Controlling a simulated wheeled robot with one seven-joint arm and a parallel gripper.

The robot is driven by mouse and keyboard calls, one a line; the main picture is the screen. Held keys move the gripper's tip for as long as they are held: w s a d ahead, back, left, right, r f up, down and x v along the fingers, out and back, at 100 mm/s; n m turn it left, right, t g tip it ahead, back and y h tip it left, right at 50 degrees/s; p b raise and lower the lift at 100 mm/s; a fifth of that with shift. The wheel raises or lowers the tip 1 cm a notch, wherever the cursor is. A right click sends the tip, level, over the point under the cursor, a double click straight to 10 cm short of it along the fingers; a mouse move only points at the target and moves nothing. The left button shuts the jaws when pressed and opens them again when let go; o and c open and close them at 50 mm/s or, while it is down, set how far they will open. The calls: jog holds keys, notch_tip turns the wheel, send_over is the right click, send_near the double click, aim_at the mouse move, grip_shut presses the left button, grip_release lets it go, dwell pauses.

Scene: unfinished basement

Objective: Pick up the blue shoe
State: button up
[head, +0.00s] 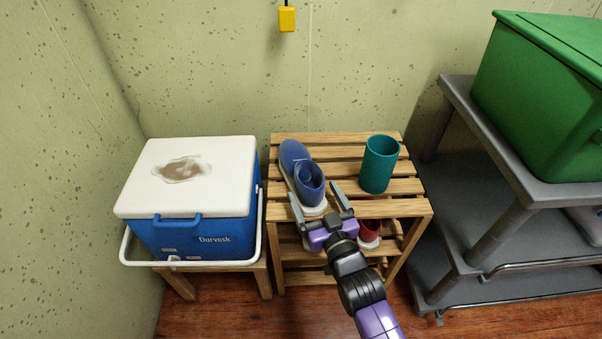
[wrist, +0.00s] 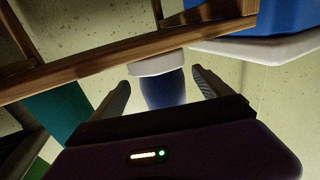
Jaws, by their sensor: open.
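The blue shoe (head: 296,160) has a white sole and sits on the top slats of the wooden rack (head: 340,150), left of the middle. Its toe points to the wall and its heel opening faces me. My gripper (head: 318,194) is open and empty, with its fingers reaching toward the heel at the rack's front edge. In the wrist view the heel of the blue shoe (wrist: 165,88) shows between the two open fingers (wrist: 162,88). I cannot tell whether either finger touches it.
A teal cup (head: 379,164) stands on the rack, right of the shoe. A red shoe (head: 369,232) is on a lower shelf, partly hidden. A blue and white cooler (head: 200,222) stands left. A grey cart (head: 470,130) with a green bin (head: 545,90) stands right.

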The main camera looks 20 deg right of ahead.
aim_at(302, 171)
jog(key=shift+w+f+b, duration=0.2)
jog(key=shift+w+b, duration=0.3)
jog(key=shift+w, duration=0.65)
jog(key=shift+w+r, duration=0.15)
jog(key=shift+w, duration=0.25)
jog(key=c, duration=1.8)
